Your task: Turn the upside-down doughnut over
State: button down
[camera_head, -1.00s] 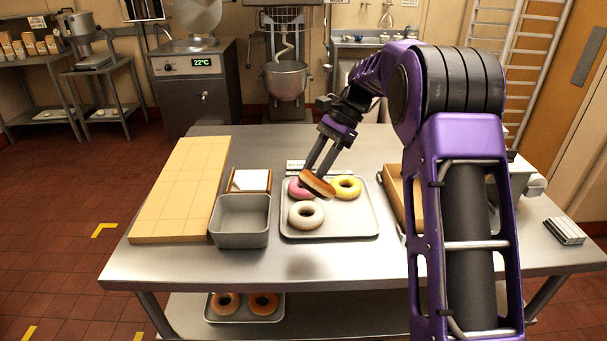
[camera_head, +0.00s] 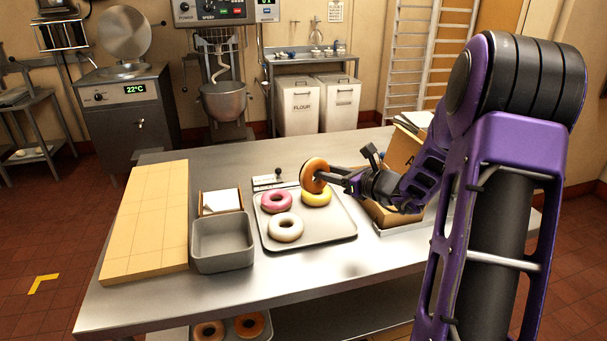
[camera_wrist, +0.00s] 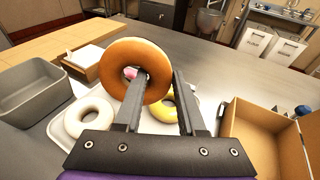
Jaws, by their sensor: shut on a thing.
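My gripper (camera_head: 330,175) is shut on a brown doughnut (camera_head: 312,174) and holds it on edge above the back of the metal tray (camera_head: 335,231). In the wrist view the doughnut (camera_wrist: 127,62) stands upright, with one finger across its ring and its plain brown face showing. Three doughnuts lie flat on the tray: a pink one (camera_head: 277,201), a yellow one (camera_head: 317,198) partly below the held one, and a white one (camera_head: 286,227). The pink one is mostly hidden in the wrist view, showing through the held doughnut's hole.
A grey bin (camera_head: 222,243) and a small wooden box (camera_head: 220,202) stand left of the tray, beside a large wooden board (camera_head: 147,222). An open cardboard box (camera_wrist: 262,140) stands to the right. The tray's front right is bare.

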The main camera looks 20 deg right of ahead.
jog(key=shift+m+t+h, duration=0.4)
jog(key=shift+m+h, duration=0.1)
jog(key=shift+s+d+f+b, duration=0.1)
jog(key=shift+d+f+b, duration=0.1)
jog(key=shift+f+b, duration=1)
jog(key=shift+w+d+f+b, duration=0.1)
jog(key=shift+d+f+b, duration=0.15)
jog(key=shift+f+b, duration=0.95)
jog(key=shift+s+d+f+b, duration=0.15)
jog(key=shift+f+b, duration=0.5)
jog(key=shift+f, duration=1)
jog(key=shift+f, duration=0.15)
grip_release()
jog(key=shift+d, duration=0.1)
jog(key=shift+f+v, duration=0.25)
jog(key=shift+v, duration=0.95)
jog(key=shift+f+v, duration=0.2)
jog(key=shift+v, duration=1)
jog(key=shift+f+v, duration=0.25)
jog(key=shift+v, duration=1)
jog(key=shift+s, duration=0.15)
jog(key=s+r+p, duration=0.1)
jog(key=r+p, duration=0.3)
jog(key=r, duration=0.1)
jog(key=s+d+r+p, duration=0.1)
jog(key=r+p, duration=0.1)
jog(key=r, duration=0.1)
jog(key=shift+s+d, duration=0.1)
jog(key=shift+s, duration=0.25)
